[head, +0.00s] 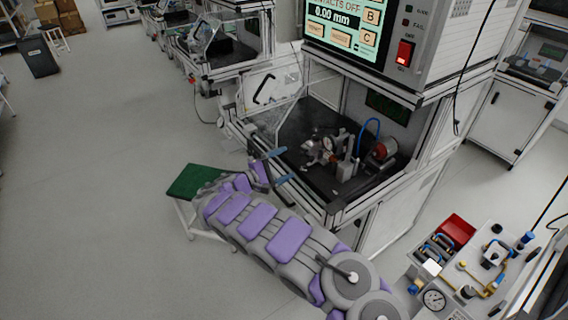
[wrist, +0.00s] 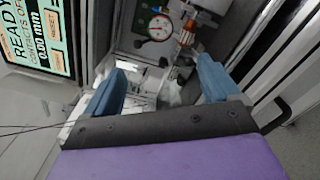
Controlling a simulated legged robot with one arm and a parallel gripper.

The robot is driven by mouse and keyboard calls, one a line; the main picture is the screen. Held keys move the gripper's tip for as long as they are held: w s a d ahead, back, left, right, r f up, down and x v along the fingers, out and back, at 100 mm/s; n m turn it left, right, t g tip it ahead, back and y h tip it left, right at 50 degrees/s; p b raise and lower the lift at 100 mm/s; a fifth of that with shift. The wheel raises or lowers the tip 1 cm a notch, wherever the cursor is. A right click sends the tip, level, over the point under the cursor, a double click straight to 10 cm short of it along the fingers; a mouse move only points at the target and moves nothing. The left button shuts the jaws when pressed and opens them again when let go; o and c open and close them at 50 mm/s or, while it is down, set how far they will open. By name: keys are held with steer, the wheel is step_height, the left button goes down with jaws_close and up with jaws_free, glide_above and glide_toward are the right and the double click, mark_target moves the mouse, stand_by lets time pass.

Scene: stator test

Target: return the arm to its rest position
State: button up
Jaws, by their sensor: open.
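My arm, grey with purple pads, reaches from the lower right of the head view toward the test station. My gripper (head: 277,167) is at the front edge of the station's open enclosure. In the wrist view my gripper (wrist: 162,92) has its two blue fingers wide apart, with nothing held between them. Beyond the fingers is the test fixture (head: 335,152) with a round dial gauge; the gauge (wrist: 160,27) shows clearly in the wrist view. The fingers look apart from the fixture.
The station's screen (head: 345,20) is above the enclosure. A green-topped stand (head: 190,181) is beside my arm. A bench with a red bin (head: 456,229) and a pressure gauge (head: 434,299) is at lower right. The floor at left (head: 90,170) is clear.

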steer(key=s+d+r+m+g+h, duration=0.1)
steer(key=s+d+r+m+g, duration=0.15)
steer(key=d+r, duration=0.5)
steer(key=s+d+r+m+g+h, duration=0.1)
steer(key=s+d+r+m+g, duration=0.2)
steer(key=d, duration=0.7)
steer(key=s+d+r+m+g+y, duration=0.2)
steer(key=s+d+r+g, duration=0.1)
steer(key=s+d, duration=0.4)
steer(key=s+d+r+m+g+y, duration=0.1)
steer(key=s+d+r+m+g, duration=0.1)
steer(key=s+d+r+g, duration=0.45)
steer(key=s+a+f+m+t+y, duration=0.1)
steer(key=s+f+y, duration=0.15)
steer(key=s, duration=0.75)
steer(key=s+a+f+m+y, duration=0.15)
steer(key=s+y, duration=0.25)
steer(key=s, duration=0.5)
steer(key=s+a+f+y, duration=0.2)
steer(key=s+a+y, duration=0.1)
steer(key=s+a, duration=0.3)
steer(key=s+a+f+m+t+y, duration=0.1)
steer(key=s+a+y, duration=0.3)
steer(key=s, duration=0.6)
steer(key=shift+a+f+t, duration=0.3)
steer(key=shift+a+f, duration=0.55)
steer(key=shift+a, duration=0.2)
